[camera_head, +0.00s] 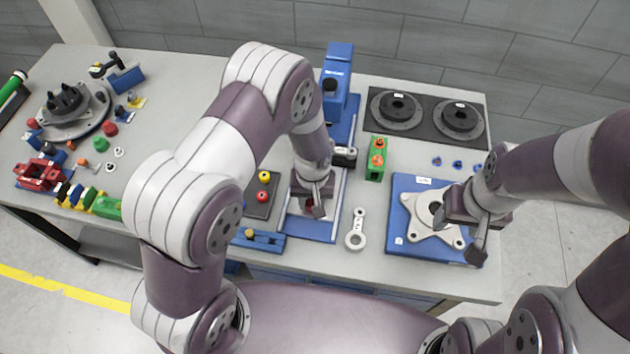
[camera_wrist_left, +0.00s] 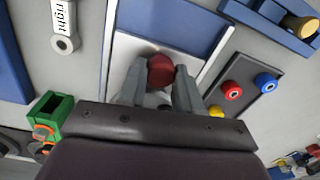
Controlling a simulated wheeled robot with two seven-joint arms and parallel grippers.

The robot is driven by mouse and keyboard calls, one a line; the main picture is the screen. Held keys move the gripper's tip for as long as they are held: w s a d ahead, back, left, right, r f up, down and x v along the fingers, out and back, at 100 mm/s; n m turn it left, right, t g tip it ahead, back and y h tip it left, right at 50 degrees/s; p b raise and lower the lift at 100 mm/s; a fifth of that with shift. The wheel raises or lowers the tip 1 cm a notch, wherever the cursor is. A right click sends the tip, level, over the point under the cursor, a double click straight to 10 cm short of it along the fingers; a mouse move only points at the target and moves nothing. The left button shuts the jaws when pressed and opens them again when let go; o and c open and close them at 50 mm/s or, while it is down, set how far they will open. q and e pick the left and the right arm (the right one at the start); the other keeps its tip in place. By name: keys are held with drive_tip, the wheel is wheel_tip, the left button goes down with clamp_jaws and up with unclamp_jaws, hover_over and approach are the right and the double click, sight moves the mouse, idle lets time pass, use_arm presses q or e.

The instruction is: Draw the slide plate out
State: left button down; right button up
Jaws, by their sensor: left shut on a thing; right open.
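My left gripper (camera_head: 316,208) is over the near part of the blue press fixture (camera_head: 312,229). In the left wrist view its two fingers (camera_wrist_left: 158,88) are shut on a round dark red knob (camera_wrist_left: 161,68). The knob is at the edge of a pale slide plate (camera_wrist_left: 126,52), which lies between the rails of the blue base (camera_wrist_left: 172,18). The fingers and wrist hide much of the plate. My right gripper (camera_head: 465,228) is open above the pale star-shaped part (camera_head: 431,218) on a blue plate (camera_head: 401,184); I see nothing held between its fingers.
A ring-ended link marked "right" (camera_head: 356,231) lies right of the fixture, near a green block (camera_head: 376,160). A dark panel with coloured buttons (camera_head: 260,204) and a blue bracket (camera_head: 259,241) are on its left. The blue press column (camera_head: 338,75) rises behind.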

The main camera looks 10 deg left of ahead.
use_arm(q)
drive_tip(key=shift+s+r, duration=0.15)
drive_tip(key=shift+s, duration=1.25)
